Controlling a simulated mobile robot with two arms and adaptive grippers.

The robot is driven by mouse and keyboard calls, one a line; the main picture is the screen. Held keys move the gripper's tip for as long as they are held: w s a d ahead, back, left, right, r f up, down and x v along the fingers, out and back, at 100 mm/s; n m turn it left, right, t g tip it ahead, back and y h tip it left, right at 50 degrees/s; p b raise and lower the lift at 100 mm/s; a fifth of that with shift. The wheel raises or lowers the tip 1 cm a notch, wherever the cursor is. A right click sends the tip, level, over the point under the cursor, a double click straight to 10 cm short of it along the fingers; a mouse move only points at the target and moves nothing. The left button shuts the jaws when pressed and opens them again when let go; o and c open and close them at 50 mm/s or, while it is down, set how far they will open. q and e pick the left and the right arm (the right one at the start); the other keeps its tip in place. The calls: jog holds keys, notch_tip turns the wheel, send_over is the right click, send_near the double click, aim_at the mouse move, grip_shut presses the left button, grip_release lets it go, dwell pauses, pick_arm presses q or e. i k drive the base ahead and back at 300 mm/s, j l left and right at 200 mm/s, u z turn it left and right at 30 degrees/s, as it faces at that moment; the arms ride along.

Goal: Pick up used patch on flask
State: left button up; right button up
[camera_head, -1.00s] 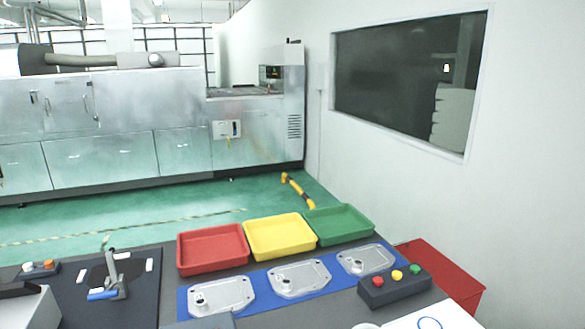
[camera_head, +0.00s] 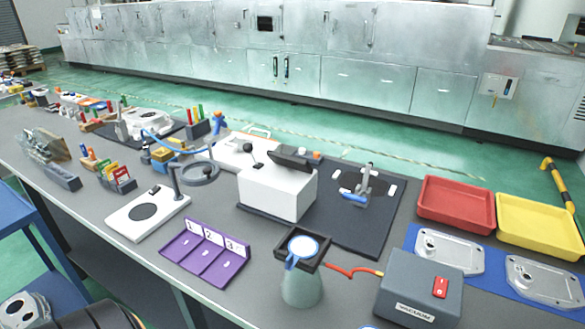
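The flask (camera_head: 302,291) is a pale grey-green cone standing at the front of the bench. A dark square holder (camera_head: 318,262) sits on its top. A round white patch (camera_head: 302,246) with a blue rim and a blue tab pointing toward the front lies on that holder. A red hose (camera_head: 350,270) runs from the holder to a grey box marked VACUUM (camera_head: 420,285) on the right.
Left of the flask is a purple numbered tray (camera_head: 203,258). Behind it are a white machine (camera_head: 280,192) and a dark mat (camera_head: 385,222) with a blue-handled clamp (camera_head: 362,187). Red (camera_head: 456,205) and yellow bins (camera_head: 540,228) stand at right. Bare bench shows left of the flask.

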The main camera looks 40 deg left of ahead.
aim_at(306, 247)
jog(key=j+u, duration=0.15)
jog(key=u, duration=0.3)
jog(key=j+u, duration=0.2)
jog(key=u, duration=0.25)
jog(key=k+j, duration=0.05)
